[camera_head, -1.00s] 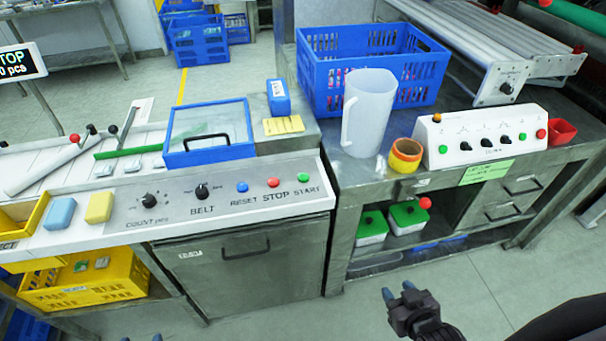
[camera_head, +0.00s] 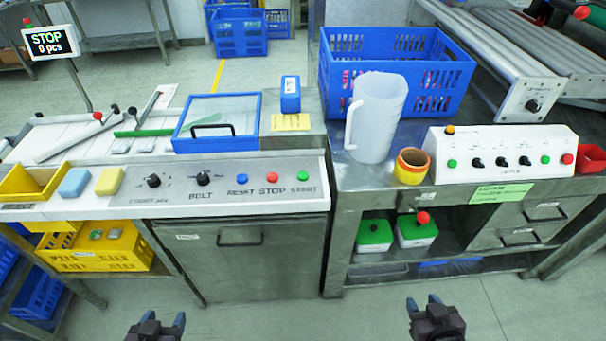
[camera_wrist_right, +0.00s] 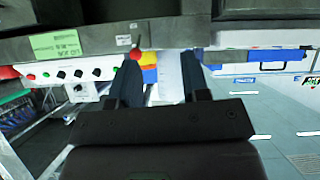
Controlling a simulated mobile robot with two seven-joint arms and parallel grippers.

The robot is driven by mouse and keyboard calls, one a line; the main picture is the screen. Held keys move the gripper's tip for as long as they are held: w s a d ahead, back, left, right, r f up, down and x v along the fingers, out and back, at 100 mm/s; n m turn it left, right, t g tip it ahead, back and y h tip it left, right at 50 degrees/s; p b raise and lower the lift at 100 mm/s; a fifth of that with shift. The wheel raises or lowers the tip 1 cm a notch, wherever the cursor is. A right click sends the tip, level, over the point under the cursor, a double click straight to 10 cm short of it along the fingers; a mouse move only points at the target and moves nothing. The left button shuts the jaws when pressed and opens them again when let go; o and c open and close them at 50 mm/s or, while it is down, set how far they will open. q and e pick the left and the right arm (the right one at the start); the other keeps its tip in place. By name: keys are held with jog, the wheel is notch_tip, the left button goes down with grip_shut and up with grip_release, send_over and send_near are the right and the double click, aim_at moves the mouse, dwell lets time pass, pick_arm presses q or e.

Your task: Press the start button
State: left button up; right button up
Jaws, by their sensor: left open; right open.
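The green START button (camera_head: 303,175) sits at the right end of the sloped control panel (camera_head: 100,208), beside the red STOP button (camera_head: 271,178) and the blue RESET button (camera_head: 242,179). Two black knobs, COUNT and BELT (camera_head: 203,178), are further left on it. My left gripper (camera_head: 160,322) is low in front of the cabinet, open and empty. My right gripper (camera_head: 424,302) is open and empty in front of the right bench, apart from everything. Its two dark fingers also show in the right wrist view (camera_wrist_right: 158,80).
The display (camera_head: 50,42) reads STOP, 0 pcs. A white jug (camera_head: 377,115), a tape roll (camera_head: 411,166), a blue crate (camera_head: 330,75) and a second control box (camera_head: 500,150) stand on the right bench. A blue-framed lid (camera_head: 217,142) lies behind the panel. The floor in front is clear.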

jog(key=shift+a, duration=0.1)
grip_shut()
jog(key=shift+s, duration=0.15)
dwell(0.3)
jog(key=shift+w, duration=0.2)
dwell(0.8)
